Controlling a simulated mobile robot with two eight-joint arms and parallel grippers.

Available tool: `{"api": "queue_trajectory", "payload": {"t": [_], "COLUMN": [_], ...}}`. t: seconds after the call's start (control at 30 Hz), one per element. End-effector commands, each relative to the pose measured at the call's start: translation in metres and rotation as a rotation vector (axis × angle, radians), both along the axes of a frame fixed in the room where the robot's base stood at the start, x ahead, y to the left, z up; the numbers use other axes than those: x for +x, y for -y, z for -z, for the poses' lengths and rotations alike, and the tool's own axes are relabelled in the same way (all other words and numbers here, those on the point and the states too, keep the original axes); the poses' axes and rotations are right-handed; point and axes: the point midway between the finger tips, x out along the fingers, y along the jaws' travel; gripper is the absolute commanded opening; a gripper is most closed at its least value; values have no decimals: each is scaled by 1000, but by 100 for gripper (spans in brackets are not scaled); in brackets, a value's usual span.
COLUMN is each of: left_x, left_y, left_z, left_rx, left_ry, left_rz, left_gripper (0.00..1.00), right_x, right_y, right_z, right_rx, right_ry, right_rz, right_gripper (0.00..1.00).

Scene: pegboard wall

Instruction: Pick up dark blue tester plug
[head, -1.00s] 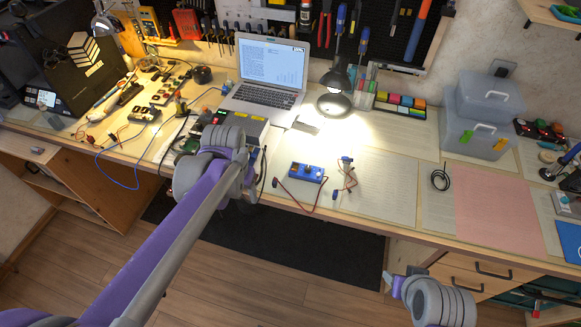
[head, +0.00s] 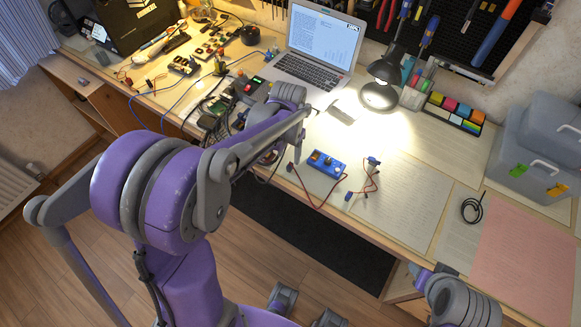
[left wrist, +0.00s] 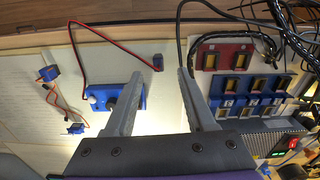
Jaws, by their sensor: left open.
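The dark blue tester plug (left wrist: 157,62) lies on the worktop in the left wrist view, at the end of a red and black lead from the blue tester box (left wrist: 121,97). My left gripper (left wrist: 160,84) is open and empty. Its fingertips point at the plug, which shows between and just beyond them; the height gap is unclear. In the head view the plug (head: 290,167) is small, left of the tester box (head: 327,163); my left forearm hides most of the left gripper. Part of my right arm shows at lower right; its jaws cannot be made out.
Blue servos with thin wires (head: 373,160) lie right of the tester box. A board of blue switches (left wrist: 240,100) and a black cable lie close to the gripper's right finger. A laptop (head: 308,70) and lit lamp (head: 379,94) stand behind. The front table edge is close.

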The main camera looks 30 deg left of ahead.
Motion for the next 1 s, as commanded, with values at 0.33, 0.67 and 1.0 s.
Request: {"api": "queue_trajectory", "payload": {"t": [0.33, 0.67, 1.0], "left_x": [2, 1, 1], "left_y": [2, 2, 2], "left_z": [42, 55, 55], "left_rx": [0, 0, 0], "left_ry": [0, 1, 1], "left_rz": [1, 0, 0], "left_gripper": [55, 55, 3], "right_x": [0, 0, 0], "right_y": [0, 0, 0], "right_z": [1, 1, 1], "right_rx": [0, 0, 0], "right_ry": [0, -1, -1], "right_rz": [0, 0, 0], "right_gripper": [50, 50, 50]}}
